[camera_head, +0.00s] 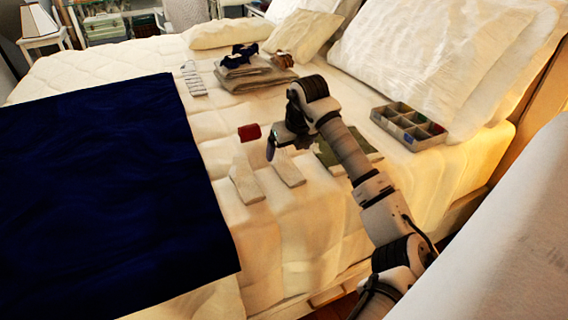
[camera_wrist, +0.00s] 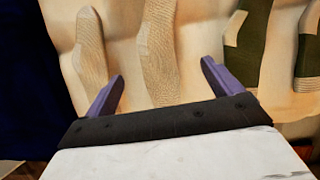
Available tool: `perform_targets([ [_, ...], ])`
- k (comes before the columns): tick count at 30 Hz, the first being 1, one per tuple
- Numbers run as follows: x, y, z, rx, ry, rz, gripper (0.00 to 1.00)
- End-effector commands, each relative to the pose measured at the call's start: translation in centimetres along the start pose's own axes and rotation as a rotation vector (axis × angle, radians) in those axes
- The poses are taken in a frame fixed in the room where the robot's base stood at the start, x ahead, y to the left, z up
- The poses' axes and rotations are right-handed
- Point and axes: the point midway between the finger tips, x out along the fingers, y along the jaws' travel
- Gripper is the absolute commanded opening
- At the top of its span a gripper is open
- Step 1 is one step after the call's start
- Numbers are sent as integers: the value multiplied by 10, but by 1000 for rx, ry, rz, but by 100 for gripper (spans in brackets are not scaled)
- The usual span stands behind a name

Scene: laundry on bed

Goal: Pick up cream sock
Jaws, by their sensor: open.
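Two cream socks lie side by side on the bed. In the head view one cream sock (camera_head: 245,182) is on the left and the other cream sock (camera_head: 287,169) is just right of it. In the wrist view the left sock (camera_wrist: 90,48) is beyond the left finger, and the other sock (camera_wrist: 158,45) is ahead between the fingers. My gripper (camera_head: 272,149) is open and empty above the bed near the right sock. Its two purple fingers (camera_wrist: 162,82) are spread in the wrist view. The lower end of the right sock is hidden by the gripper body.
Olive-green and cream pieces (camera_wrist: 245,45) lie to the right, partly behind my arm in the head view. A red object (camera_head: 249,132) is near the gripper. A dark blue blanket (camera_head: 100,190) covers the left. A divided box (camera_head: 408,127) and folded laundry (camera_head: 255,75) stand farther off.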

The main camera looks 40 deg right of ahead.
Motion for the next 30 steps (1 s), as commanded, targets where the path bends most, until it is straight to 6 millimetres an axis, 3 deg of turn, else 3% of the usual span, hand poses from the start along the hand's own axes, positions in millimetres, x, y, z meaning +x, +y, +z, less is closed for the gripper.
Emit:
perform_targets([
  [8,18,1,1,0,1,2,91],
  [17,59,2,4,-1,0,3,91],
  [30,62,1,3,-1,-1,1,91],
])
